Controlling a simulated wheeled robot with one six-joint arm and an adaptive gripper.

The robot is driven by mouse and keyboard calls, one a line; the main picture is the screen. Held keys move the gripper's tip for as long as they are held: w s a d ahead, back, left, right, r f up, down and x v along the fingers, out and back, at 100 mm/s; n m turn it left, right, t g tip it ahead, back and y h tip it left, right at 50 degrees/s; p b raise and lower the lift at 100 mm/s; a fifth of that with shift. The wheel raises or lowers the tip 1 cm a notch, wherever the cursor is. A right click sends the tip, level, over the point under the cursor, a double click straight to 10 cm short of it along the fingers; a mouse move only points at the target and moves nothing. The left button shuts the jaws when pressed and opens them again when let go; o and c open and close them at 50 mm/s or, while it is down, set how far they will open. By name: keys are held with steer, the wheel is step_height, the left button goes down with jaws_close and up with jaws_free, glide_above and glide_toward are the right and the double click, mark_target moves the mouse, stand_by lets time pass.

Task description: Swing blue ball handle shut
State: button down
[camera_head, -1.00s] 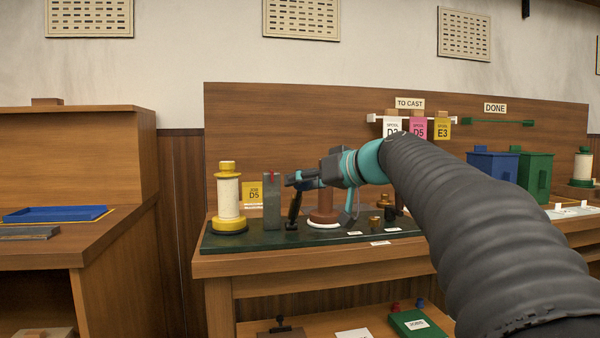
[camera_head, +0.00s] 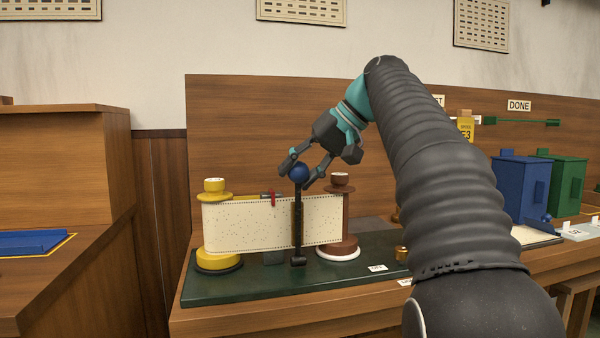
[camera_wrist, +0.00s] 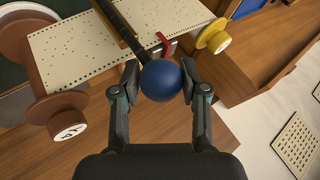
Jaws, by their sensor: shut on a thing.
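A blue ball (camera_head: 299,173) tops an upright black lever (camera_head: 298,220) standing on a dark green base (camera_head: 225,288). My gripper (camera_head: 301,179) reaches down from the upper right, with its fingers on both sides of the ball. In the wrist view the ball (camera_wrist: 161,81) sits between the two fingertips (camera_wrist: 160,88), and the gripper is shut on it. The lever stands in front of a punched paper strip (camera_head: 240,225), which stretches from a yellow spool (camera_head: 214,258) on the left to a brown spool (camera_head: 339,247) on the right. A small red piece (camera_head: 272,198) shows at the strip's top edge.
Behind is a wooden back panel (camera_head: 230,120). A brass knob (camera_head: 401,253) stands right of the brown spool. Blue (camera_head: 519,188) and green (camera_head: 566,185) boxes stand farther right. My arm covers the middle right.

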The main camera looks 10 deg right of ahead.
steer(key=shift+w, duration=0.2)
stand_by(0.3)
steer(key=c, duration=1)
jaws_free()
steer(key=o, duration=0.4)
steer(key=shift+w+a+f, duration=0.15)
steer(key=shift+a, duration=0.05)
steer(key=shift+c, duration=0.2)
steer(key=shift+d, duration=0.1)
steer(key=v, duration=0.7)
steer(key=shift+d+r, duration=0.15)
steer(key=shift+r, duration=0.1)
